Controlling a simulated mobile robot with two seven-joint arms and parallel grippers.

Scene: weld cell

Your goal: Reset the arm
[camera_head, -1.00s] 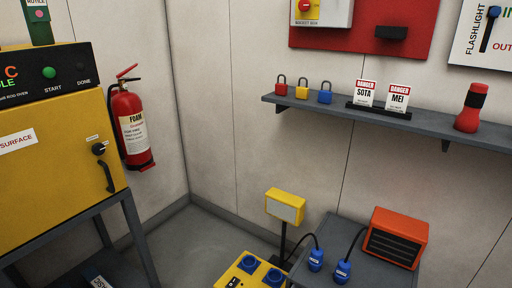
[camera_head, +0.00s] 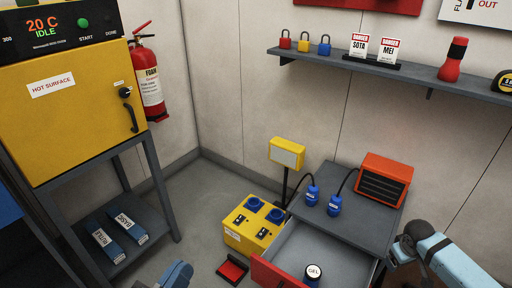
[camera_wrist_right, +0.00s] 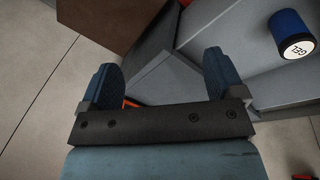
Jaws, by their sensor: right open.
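In the head view my left gripper (camera_head: 175,274) shows only as a blue-grey part at the bottom edge. Whether its jaws are apart cannot be told. My right arm enters at the lower right of the head view, beside the grey cabinet; its gripper is not clear there. In the right wrist view my right gripper (camera_wrist_right: 162,75) is open, its two blue fingers wide apart with nothing held between them. A blue can labelled GEL (camera_wrist_right: 290,33) lies beyond and to the right of the fingers, apart from them.
The grey cabinet (camera_head: 345,215) has an open, red-fronted drawer (camera_head: 325,255) holding the GEL can (camera_head: 312,275). A yellow socket box (camera_head: 251,225) and red pedal (camera_head: 232,268) are on the floor. The yellow oven (camera_head: 75,110) stands left, on a stand. An orange heater (camera_head: 383,180) tops the cabinet.

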